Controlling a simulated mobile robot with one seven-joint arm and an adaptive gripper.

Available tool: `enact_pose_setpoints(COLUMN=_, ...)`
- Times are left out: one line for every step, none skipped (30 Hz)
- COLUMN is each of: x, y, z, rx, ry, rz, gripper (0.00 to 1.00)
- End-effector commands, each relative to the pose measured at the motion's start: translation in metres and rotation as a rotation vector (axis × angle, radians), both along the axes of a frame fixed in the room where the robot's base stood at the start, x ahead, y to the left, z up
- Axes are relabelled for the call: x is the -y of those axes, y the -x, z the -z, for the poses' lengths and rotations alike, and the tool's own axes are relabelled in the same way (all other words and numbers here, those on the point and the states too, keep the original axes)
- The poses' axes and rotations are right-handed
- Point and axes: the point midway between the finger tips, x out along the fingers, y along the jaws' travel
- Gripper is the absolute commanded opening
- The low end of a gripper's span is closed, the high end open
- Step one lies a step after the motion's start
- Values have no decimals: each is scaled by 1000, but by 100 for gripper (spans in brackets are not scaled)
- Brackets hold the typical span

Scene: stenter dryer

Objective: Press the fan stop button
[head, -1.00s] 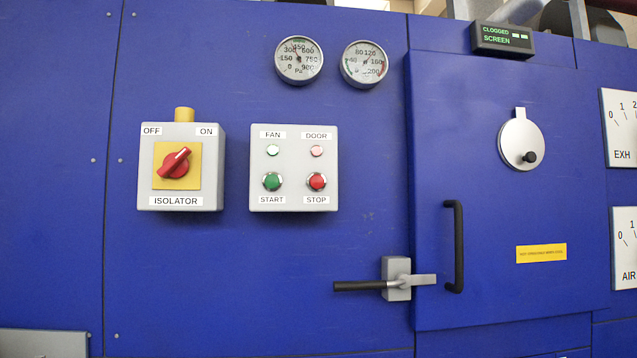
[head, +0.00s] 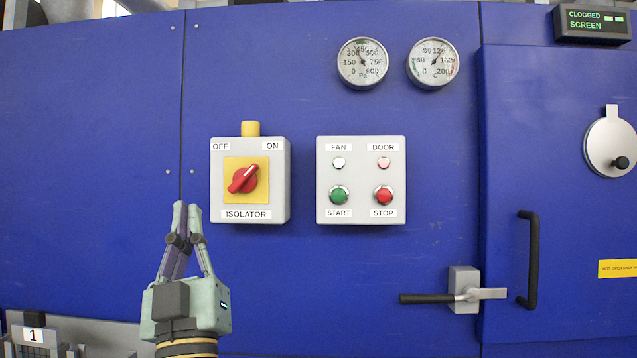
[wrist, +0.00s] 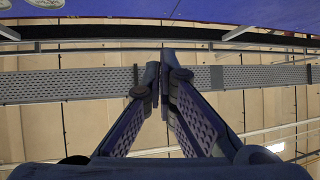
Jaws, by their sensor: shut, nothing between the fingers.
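The red stop button (head: 383,195) sits at the lower right of the grey fan control box (head: 361,217) in the head view. The green start button (head: 339,195) is to its left. Above them are a pale green-white FAN lamp (head: 338,162) and a pinkish DOOR lamp (head: 383,162). My gripper (head: 187,207) points up at the lower left, left of and below the isolator box, well apart from the stop button. Its fingers are shut and empty. In the wrist view the fingertips (wrist: 161,62) meet; no button shows there.
The isolator box (head: 281,190) with its red rotary switch (head: 243,179) lies between my gripper and the fan box. Two round gauges (head: 362,64) hang above. A door latch lever (head: 432,298) and black handle (head: 530,260) are at the right. The blue panel below the boxes is clear.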

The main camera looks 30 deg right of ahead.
Motion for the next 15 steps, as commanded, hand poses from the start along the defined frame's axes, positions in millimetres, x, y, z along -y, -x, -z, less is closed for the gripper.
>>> enact_pose_setpoints(x=38, y=3, z=-10, rx=-18, ry=-11, rz=95, gripper=0)
enact_pose_setpoints(x=60, y=6, z=-13, rx=-30, ry=-16, rz=148, gripper=0)
enact_pose_setpoints(x=86, y=11, z=-17, rx=-46, ry=-26, rz=216, gripper=0)
enact_pose_setpoints(x=106, y=16, z=-19, rx=-57, ry=-34, rz=264, gripper=0)
enact_pose_setpoints(x=125, y=21, z=-21, rx=-70, ry=-43, rz=310, gripper=0)
enact_pose_setpoints(x=149, y=29, z=-23, rx=-84, ry=-54, rz=371, gripper=0)
enact_pose_setpoints(x=165, y=35, z=-25, rx=-93, ry=-62, rz=412, gripper=0)
enact_pose_setpoints(x=179, y=41, z=-27, rx=-101, ry=-69, rz=448, gripper=0)
enact_pose_setpoints(x=197, y=50, z=-28, rx=-112, ry=-80, rz=493, gripper=0)
enact_pose_setpoints(x=209, y=56, z=-29, rx=-118, ry=-87, rz=523, gripper=0)
enact_pose_setpoints(x=219, y=62, z=-30, rx=-125, ry=-95, rz=551, gripper=0)
enact_pose_setpoints(x=231, y=68, z=-31, rx=-133, ry=-103, rz=581, gripper=0)
enact_pose_setpoints(x=238, y=73, z=-31, rx=-137, ry=-107, rz=602, gripper=0)
enact_pose_setpoints(x=244, y=76, z=-31, rx=-141, ry=-111, rz=616, gripper=0)
enact_pose_setpoints(x=250, y=81, z=-32, rx=-145, ry=-116, rz=634, gripper=0)
